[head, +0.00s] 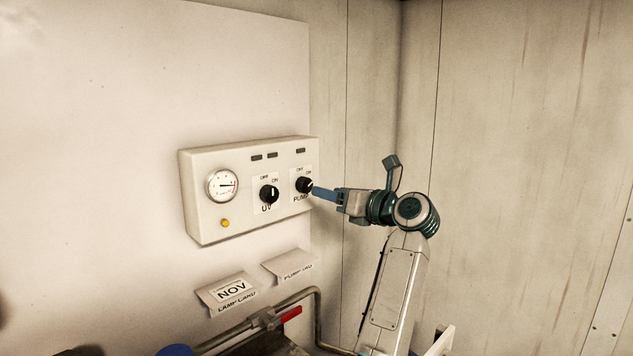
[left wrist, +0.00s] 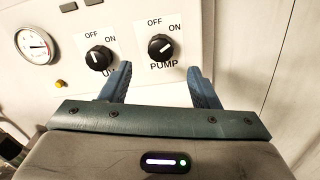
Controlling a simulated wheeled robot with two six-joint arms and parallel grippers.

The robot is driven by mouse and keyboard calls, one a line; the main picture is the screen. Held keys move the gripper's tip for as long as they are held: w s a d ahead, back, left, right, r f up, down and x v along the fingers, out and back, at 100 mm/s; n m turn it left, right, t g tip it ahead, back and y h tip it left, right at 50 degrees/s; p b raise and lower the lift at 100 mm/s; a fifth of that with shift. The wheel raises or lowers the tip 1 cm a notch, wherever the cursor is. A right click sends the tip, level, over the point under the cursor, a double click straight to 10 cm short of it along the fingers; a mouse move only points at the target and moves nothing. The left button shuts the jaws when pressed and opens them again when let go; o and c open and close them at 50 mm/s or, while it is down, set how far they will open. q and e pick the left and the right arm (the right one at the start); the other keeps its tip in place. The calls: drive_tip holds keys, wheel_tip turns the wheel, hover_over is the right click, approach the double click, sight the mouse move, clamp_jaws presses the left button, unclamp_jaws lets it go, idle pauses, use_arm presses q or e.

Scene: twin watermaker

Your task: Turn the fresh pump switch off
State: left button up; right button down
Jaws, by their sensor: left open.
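The pump switch (head: 304,185) is a round black knob on a white plate marked OFF, ON and PUMP, at the right end of the control box. In the left wrist view the pump knob (left wrist: 160,47) has its light mark towards ON. My left gripper (head: 317,190) is close to the knob, coming from the right in the head view. In the left wrist view its two blue fingers (left wrist: 160,68) are spread and empty, with the pump knob just beyond and between the tips. Contact cannot be told. My right gripper is not in view.
The cream control box (head: 202,233) also carries a UV knob (head: 268,194), a round gauge (head: 222,186), a yellow button (head: 225,223) and dark indicators. Below are two label cards (head: 233,291) and a pipe with a red-handled valve (head: 291,314). A panelled wall stands right.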

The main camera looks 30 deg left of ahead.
sight(308, 187)
use_arm(q)
drive_tip(key=p+x, duration=0.1)
drive_tip(key=x, duration=0.4)
drive_tip(key=shift+w+p, duration=0.15)
drive_tip(key=shift+p, duration=0.25)
drive_tip(key=shift+x, duration=0.75)
drive_tip(key=shift+f, duration=0.1)
drive_tip(key=c, duration=1)
drive_tip(key=shift+o, duration=0.2)
